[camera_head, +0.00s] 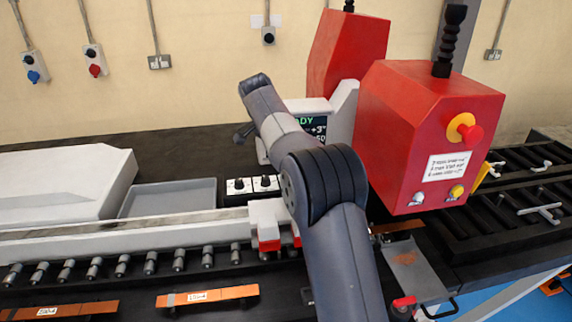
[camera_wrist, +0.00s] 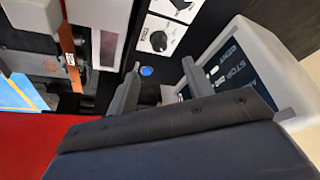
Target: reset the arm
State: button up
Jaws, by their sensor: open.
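My arm rises through the middle of the head view and bends over the bench towards the machine. My gripper (camera_wrist: 162,76) shows in the wrist view as two grey fingers set apart, with nothing between them. It hangs over the black bench near a blue button (camera_wrist: 147,71) and a control box with a black knob (camera_wrist: 158,41). A tilted screen (camera_wrist: 238,67) with lettering is close to the right finger. In the head view a dark tip (camera_head: 243,133) beside the screen (camera_head: 311,128) may be part of my gripper; the forearm hides most of that area.
The red bender housing (camera_head: 425,130) with an emergency stop (camera_head: 466,130) stands close right of my arm. Labelled copper bars (camera_head: 208,296) lie in front of the rollers (camera_head: 122,265). A grey tray (camera_head: 170,198) and white cover (camera_head: 60,185) are left. Open space lies above the bench there.

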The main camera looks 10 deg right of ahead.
jog(key=shift+s+a+r, duration=0.15)
jog(key=shift+a+r, duration=0.05)
jog(key=shift+r, duration=0.35)
jog(key=p+x, duration=0.1)
jog(key=x, duration=0.9)
jog(key=shift+d+f+p, duration=0.15)
jog(key=shift+f+p, duration=0.2)
jog(key=shift+p, duration=0.05)
